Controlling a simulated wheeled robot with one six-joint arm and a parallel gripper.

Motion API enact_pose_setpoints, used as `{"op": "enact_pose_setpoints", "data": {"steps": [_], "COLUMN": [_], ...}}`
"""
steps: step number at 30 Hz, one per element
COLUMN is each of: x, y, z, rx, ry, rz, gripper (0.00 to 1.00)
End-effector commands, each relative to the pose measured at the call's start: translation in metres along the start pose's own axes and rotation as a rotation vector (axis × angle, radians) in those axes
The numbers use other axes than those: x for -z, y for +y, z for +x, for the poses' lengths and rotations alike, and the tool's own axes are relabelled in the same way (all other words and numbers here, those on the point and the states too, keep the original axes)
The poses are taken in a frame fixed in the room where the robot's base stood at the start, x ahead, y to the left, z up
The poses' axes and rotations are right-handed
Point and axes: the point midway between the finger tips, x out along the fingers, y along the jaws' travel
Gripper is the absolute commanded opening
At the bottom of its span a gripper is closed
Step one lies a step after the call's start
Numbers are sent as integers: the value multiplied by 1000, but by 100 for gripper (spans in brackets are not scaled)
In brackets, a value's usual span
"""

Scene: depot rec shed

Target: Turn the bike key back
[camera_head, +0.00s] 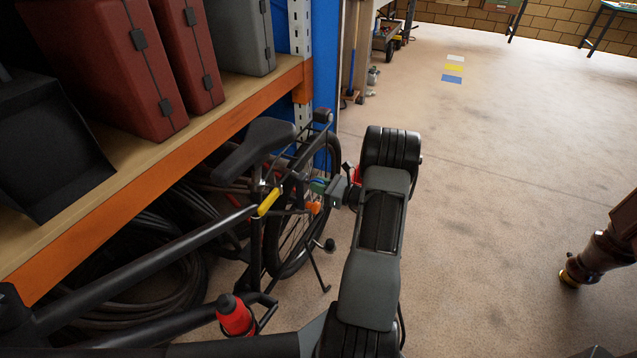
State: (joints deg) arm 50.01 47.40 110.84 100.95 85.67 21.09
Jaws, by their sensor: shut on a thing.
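A black bike (265,145) stands beside the shelf rack, its saddle and rear wheel towards the middle of the view. My gripper (314,194) reaches in from the right beside the rear wheel, below and right of the saddle. It is shut on the bike key. The key itself is too small and too covered by the gripper to make out, so its turn angle cannot be told. Small green, blue and orange parts show around the fingertips.
An orange-edged shelf (215,115) with red cases (130,60) and a grey case (240,35) overhangs the bike on the left. Coiled black hoses (165,275) lie beneath. A red bottle (235,315) sits on the frame. The floor at right is mostly clear.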

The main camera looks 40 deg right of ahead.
Motion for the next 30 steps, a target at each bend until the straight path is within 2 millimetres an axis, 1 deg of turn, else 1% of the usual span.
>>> {"op": "enact_pose_setpoints", "data": {"steps": [16, 17, 22, 23, 30], "x": [0, 0, 0, 0, 0], "y": [0, 0, 0, 0, 0], "z": [0, 0, 0, 0, -1], "rx": [-1, -1, 0, 0, 1], "ry": [1, 1, 0, 0, 0], "rz": [21, 21, 20, 20, 20], "gripper": [0, 18, 34, 36, 36]}}
